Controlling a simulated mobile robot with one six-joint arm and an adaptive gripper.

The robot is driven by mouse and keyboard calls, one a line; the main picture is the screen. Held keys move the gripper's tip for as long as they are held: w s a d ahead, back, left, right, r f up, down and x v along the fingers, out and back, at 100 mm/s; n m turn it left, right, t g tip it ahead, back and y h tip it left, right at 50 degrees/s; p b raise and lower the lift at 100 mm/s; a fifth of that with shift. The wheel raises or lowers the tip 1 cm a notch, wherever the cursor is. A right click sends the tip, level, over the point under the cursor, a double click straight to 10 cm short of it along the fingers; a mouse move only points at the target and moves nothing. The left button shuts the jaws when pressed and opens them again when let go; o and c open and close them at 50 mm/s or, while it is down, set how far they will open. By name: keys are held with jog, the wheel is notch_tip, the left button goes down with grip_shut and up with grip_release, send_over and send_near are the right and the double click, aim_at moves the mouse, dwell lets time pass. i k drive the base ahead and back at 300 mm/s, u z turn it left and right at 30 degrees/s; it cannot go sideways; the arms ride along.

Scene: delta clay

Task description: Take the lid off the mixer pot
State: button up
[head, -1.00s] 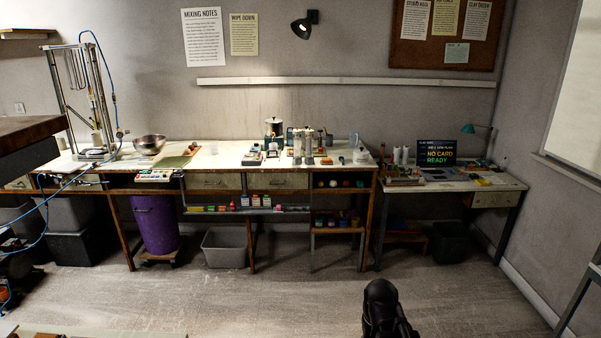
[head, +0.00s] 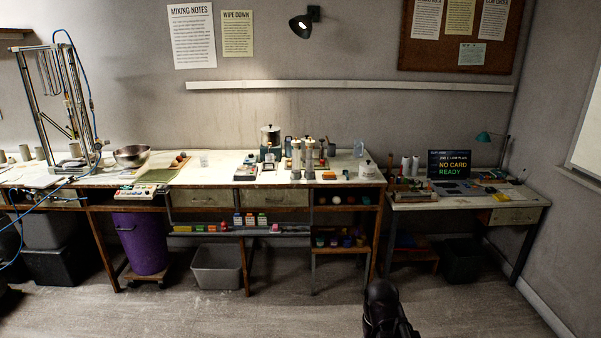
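The mixer pot (head: 270,137) looks like a small metallic pot with a dark knob on top, on a dark base. It stands on the long workbench near the wall, left of two tall pale cylinders. Its lid appears to be on, but the pot is small in view. My gripper (head: 381,292) shows as a black shape at the bottom edge, right of centre. It is far in front of the bench and apart from the pot. Its fingers cannot be made out.
The long workbench (head: 225,176) carries a steel bowl (head: 131,156), a tall metal frame (head: 50,110) and several small items near the pot. A side table (head: 470,200) with a screen (head: 449,164) stands right. A purple bin (head: 140,243) and grey bin (head: 217,267) stand below. Floor ahead is clear.

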aim_at(269, 129)
jog(key=u, duration=0.05)
jog(key=i, duration=3.25)
jog(key=u, duration=0.4)
